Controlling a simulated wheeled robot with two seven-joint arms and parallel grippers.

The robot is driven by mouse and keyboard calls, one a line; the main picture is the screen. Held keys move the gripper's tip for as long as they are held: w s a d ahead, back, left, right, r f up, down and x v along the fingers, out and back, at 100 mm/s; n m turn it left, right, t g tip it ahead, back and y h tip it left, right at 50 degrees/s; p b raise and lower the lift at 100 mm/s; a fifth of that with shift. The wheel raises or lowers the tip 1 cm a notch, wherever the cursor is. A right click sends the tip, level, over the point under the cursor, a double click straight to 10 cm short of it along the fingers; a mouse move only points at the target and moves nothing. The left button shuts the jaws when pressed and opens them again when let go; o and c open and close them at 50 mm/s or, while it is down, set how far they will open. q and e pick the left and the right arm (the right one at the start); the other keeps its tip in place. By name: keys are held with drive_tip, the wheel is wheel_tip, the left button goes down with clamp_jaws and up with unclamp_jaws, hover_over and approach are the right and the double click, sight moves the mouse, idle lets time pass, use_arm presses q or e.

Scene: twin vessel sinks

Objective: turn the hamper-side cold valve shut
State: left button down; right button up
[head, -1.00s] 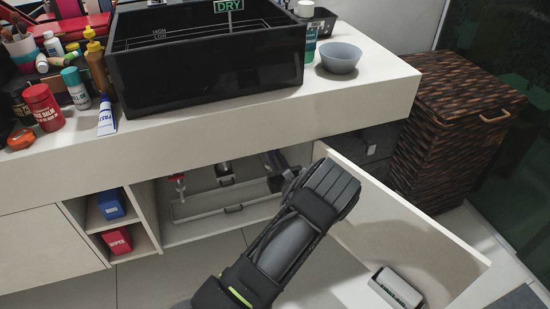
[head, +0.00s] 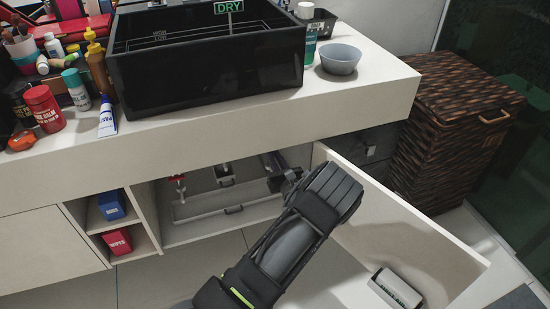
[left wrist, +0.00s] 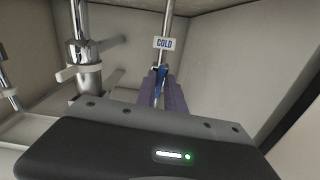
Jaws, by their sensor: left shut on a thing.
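The cold valve's blue handle (left wrist: 160,76) shows in the left wrist view, below a white tag (left wrist: 164,43) reading COLD on a chrome pipe (left wrist: 168,18). My left gripper (left wrist: 161,84) is shut on this handle, one finger on each side of it. In the head view my left gripper (head: 273,166) reaches into the open cabinet under the black sink (head: 205,75). My own arm and wrist partly cover that part of the cabinet, and the cold valve cannot be made out there. My right gripper is not in view.
The open cabinet door (head: 400,220) stands right of my arm. A woven hamper (head: 455,135) stands beyond it. A red valve handle (head: 177,178) shows further left inside the cabinet. Another chrome pipe fitting (left wrist: 85,72) stands left of my gripper.

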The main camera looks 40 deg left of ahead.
use_arm(q)
drive_tip(key=m+p, duration=0.1)
drive_tip(key=m, duration=0.2)
drive_tip(key=shift+d+r+m+p, duration=0.1)
drive_tip(key=shift+m+p, duration=0.2)
drive_tip(key=shift+p, duration=0.05)
drive_tip(key=m+p, duration=0.1)
drive_tip(key=m, duration=0.3)
drive_tip(key=shift+w+m, duration=0.15)
drive_tip(key=shift+m, duration=0.15)
drive_tip(key=shift+f+m+p, duration=0.15)
drive_tip(key=shift+m+p, duration=0.2)
drive_tip(key=shift+m, duration=1.9)
drive_tip(key=shift+f+m+p, duration=0.15)
drive_tip(key=shift+m+p, duration=0.15)
drive_tip(key=shift+m, duration=1.95)
drive_tip(key=c, duration=1.5)
unclamp_jaws()
